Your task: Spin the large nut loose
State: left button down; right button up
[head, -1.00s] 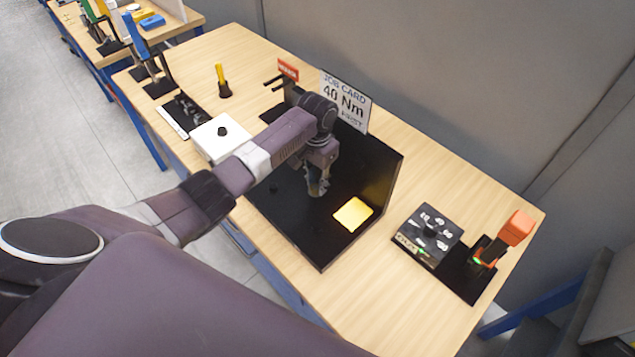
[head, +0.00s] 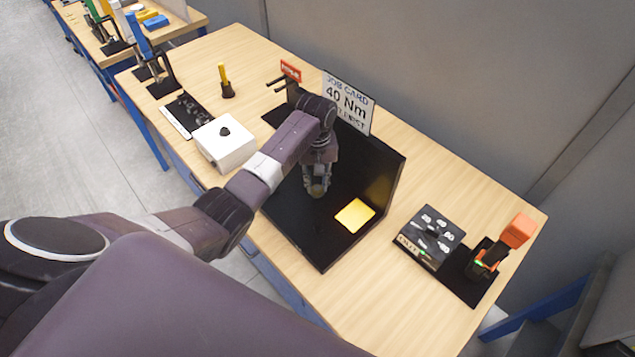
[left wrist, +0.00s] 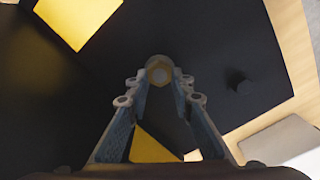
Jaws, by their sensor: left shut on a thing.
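My left gripper (head: 317,188) points down over the floor of the black fixture (head: 310,240). Its fingers (left wrist: 160,85) reach to both sides of the nut and are shut on it. I cannot tell how far the nut is turned. My right gripper is not in view.
A lit yellow panel (head: 355,215) lies on the fixture floor. The job card "40 Nm" (head: 347,102) stands behind.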

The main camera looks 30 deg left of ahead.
aim_at(317, 186)
pick_arm(q)
jog(key=shift+n, duration=0.6)
jog(key=shift+f, duration=0.1)
jog(key=c, duration=1.7)
grip_release()
notch_tip(317, 186, up, 12)
